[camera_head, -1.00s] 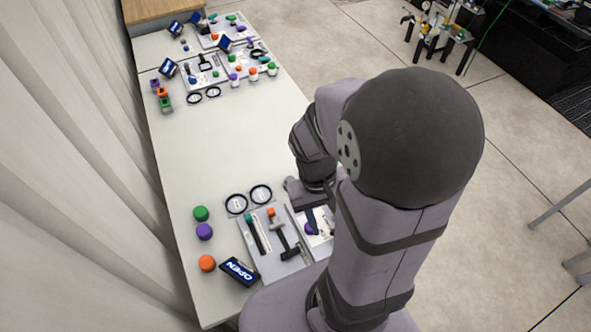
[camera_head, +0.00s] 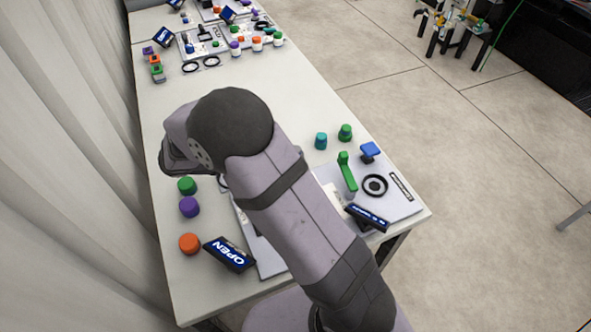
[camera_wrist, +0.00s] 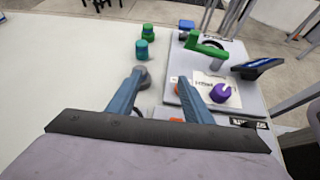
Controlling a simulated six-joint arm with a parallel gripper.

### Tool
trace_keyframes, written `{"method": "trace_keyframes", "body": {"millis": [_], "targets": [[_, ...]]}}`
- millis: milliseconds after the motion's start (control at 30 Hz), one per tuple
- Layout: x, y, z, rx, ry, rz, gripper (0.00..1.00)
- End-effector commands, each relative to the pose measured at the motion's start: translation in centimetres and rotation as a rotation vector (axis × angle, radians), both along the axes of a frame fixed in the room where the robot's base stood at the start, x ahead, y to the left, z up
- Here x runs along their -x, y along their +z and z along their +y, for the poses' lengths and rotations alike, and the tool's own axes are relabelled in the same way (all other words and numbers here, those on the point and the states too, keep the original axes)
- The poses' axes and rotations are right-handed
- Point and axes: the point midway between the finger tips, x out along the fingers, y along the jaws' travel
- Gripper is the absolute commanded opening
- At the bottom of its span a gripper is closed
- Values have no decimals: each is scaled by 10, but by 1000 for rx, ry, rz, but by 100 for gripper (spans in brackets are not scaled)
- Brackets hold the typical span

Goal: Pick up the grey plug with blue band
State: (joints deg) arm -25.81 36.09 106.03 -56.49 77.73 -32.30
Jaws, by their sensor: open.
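My gripper (camera_wrist: 168,76) is open in the wrist view, its two blue-grey fingers apart with nothing between them. A rounded grey piece (camera_wrist: 145,77) shows on the table close to the left fingertip, partly covered by that finger. It may be the grey plug, but no blue band can be made out on it. In the head view my arm covers that area, and my gripper is not visible there.
Teal (camera_wrist: 142,50) and green (camera_wrist: 148,32) caps stand beyond the fingers. The panel (camera_head: 400,206) at right carries a green lever (camera_head: 347,172), and a purple knob (camera_wrist: 221,93) shows near the right finger. Green, purple (camera_head: 189,207) and orange caps stand at left. The table's middle is clear.

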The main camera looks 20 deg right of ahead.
Motion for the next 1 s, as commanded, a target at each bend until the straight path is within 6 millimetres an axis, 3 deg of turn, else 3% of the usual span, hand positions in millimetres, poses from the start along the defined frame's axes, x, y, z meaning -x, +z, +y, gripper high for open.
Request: {"method": "trace_keyframes", "body": {"millis": [33, 67, 200, 400, 1000], "targets": [[-9, -15, 5, 37, 40, 14, 46], [-13, -17, 7, 57, 58, 20, 46], [-26, -20, 15, 119, 116, 37, 46], [-31, -19, 17, 141, 135, 42, 46], [-37, -29, -14, 138, 131, 42, 46]]}}
